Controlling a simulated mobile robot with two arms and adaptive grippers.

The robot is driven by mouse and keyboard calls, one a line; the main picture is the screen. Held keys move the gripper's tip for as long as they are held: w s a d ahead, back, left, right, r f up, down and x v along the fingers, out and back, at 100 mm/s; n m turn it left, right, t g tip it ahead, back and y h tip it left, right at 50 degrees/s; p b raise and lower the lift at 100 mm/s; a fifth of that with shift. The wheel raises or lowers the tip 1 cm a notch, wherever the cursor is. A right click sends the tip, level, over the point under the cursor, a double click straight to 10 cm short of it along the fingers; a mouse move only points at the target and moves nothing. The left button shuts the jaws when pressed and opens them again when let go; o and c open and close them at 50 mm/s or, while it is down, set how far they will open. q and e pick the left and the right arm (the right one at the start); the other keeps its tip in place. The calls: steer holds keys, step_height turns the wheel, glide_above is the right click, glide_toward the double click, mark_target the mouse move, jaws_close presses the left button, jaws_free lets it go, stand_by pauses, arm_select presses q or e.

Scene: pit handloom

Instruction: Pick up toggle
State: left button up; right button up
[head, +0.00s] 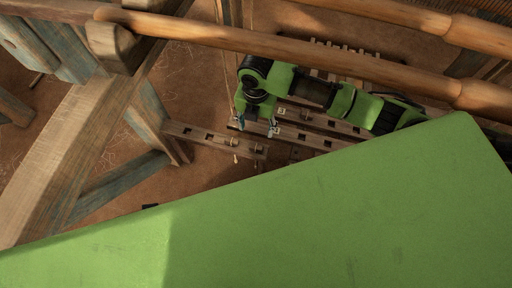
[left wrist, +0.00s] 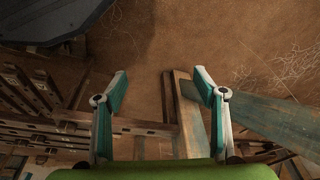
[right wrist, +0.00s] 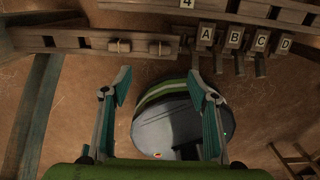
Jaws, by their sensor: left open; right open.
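Two small wooden pieces that look like toggles sit in the slotted beam (right wrist: 72,40) in the right wrist view: one toggle (right wrist: 119,45) left of centre and another toggle (right wrist: 160,48) near the beam's end. In the head view a toggle (head: 233,142) shows small on the same beam, just below my right gripper. My right gripper (head: 254,127) is open, with nothing between its fingers; its fingers also show in the right wrist view (right wrist: 160,90), with the toggles beyond their tips. My left gripper (left wrist: 160,88) is open and empty, and cannot be made out in the head view.
Blocks lettered A (right wrist: 206,35) to D stand right of the beam's end. A long round wooden pole (head: 300,50) crosses above my right arm. A thick timber frame (head: 75,145) stands at left. Bare brown floor (right wrist: 80,75) lies below the beam.

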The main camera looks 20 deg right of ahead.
steer(key=b, duration=0.2)
glide_above(256, 146)
step_height(256, 146, down, 8)
steer(key=shift+f, duration=0.1)
step_height(256, 146, down, 5)
steer(key=shift+f+b, duration=0.15)
steer(key=shift+b, duration=0.9)
arm_select(q)
steer(key=v, duration=0.8)
steer(key=shift+w+r+t, duration=0.25)
steer(key=shift+w+t, duration=0.05)
steer(key=shift+w, duration=0.05)
steer(key=shift+a, duration=0.15)
arm_select(e)
steer(key=c, duration=1)
